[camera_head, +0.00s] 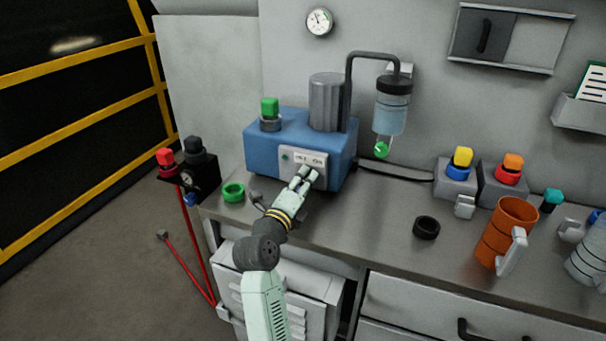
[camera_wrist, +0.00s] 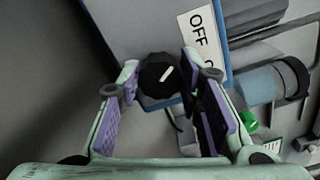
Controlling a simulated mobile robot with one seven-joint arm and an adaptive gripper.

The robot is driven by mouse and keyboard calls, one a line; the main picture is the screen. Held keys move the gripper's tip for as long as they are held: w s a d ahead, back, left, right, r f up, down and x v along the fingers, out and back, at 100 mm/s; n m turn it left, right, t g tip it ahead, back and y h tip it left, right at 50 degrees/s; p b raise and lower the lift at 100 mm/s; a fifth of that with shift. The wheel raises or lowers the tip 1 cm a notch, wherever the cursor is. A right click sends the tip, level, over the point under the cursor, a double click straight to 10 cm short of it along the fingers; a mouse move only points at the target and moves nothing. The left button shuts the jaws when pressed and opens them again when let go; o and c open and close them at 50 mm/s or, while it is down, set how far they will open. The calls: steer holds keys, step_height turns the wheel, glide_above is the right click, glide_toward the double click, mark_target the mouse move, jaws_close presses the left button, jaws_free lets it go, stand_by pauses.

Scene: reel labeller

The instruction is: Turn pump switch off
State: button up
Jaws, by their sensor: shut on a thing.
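The blue pump box (camera_head: 268,143) stands on the bench with a white panel (camera_head: 318,160) on its front, lettered OFF and ON. In the wrist view the OFF lettering (camera_wrist: 198,22) is clear and the other word is mostly hidden by a finger. The pump switch is a round black knob (camera_wrist: 156,84) with a white pointer line slanting up and right. My gripper (camera_head: 308,174) is at the panel, its fingers on either side of the knob and shut on it. In the head view my fingers hide the knob.
A green ring (camera_head: 233,192) and a black ring (camera_head: 426,228) lie on the bench. An orange mug (camera_head: 509,222) stands right, near boxes with yellow and orange buttons (camera_head: 462,157). A bottle (camera_head: 391,112) hangs right of the pump. Bare bench lies right of my gripper.

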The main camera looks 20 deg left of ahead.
steer(key=shift+n, duration=1)
steer(key=o, duration=1.2)
steer(key=shift+c, duration=0.2)
steer(key=shift+s, duration=0.1)
steer(key=s, duration=1.1)
steer(key=shift+s+a, duration=0.2)
steer(key=shift+s, duration=0.2)
